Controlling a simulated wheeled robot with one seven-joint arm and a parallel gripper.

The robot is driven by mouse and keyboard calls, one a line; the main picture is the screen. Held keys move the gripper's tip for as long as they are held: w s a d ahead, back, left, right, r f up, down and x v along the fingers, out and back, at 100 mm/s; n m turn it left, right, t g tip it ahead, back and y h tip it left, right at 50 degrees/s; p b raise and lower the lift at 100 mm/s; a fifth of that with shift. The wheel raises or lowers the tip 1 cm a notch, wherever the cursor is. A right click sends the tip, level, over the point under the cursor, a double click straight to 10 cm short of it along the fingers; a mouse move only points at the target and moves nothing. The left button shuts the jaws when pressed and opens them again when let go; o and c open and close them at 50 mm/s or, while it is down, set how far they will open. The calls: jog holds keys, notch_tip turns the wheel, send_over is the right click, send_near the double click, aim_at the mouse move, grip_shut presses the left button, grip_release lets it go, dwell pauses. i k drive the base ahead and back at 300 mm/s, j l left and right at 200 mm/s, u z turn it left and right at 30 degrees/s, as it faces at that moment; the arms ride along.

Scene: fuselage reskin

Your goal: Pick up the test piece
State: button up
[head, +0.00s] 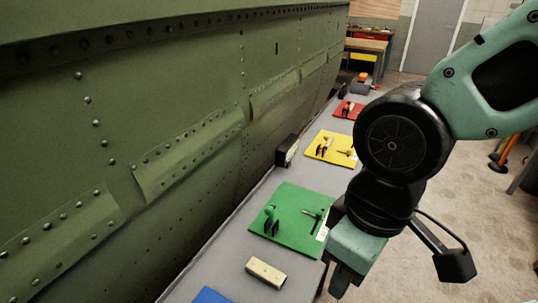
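A small pale brass-coloured block (266,272) lies on the grey bench near the front, just this side of the green mat; it looks like the test piece, though no label is readable. My gripper (342,285) hangs to the right of the block, near the bench's right edge, and is apart from it. The gripper points downward and only its dark end shows below the green housing. The space between its fingers is hidden, and nothing is visibly held.
The long grey bench (222,240) runs beside the riveted green fuselage panel (130,110). A green mat (287,232), yellow mat (325,143) and red mat (347,109) carry tools. A dark box (287,150) stands against the fuselage. A blue mat (208,296) shows at the bottom.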

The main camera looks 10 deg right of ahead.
aim_at(271, 276)
jog(key=k+u, duration=0.2)
jog(key=k, duration=0.15)
jog(key=k+j+u, duration=0.15)
jog(key=k, duration=0.15)
jog(key=l+u, duration=0.3)
jog(key=u, duration=0.15)
jog(key=l+u, duration=0.35)
jog(key=u, duration=0.15)
jog(key=l+u, duration=0.3)
jog(key=u, duration=0.15)
jog(key=k+l, duration=0.1)
jog(key=l, duration=0.55)
jog(key=k, duration=0.05)
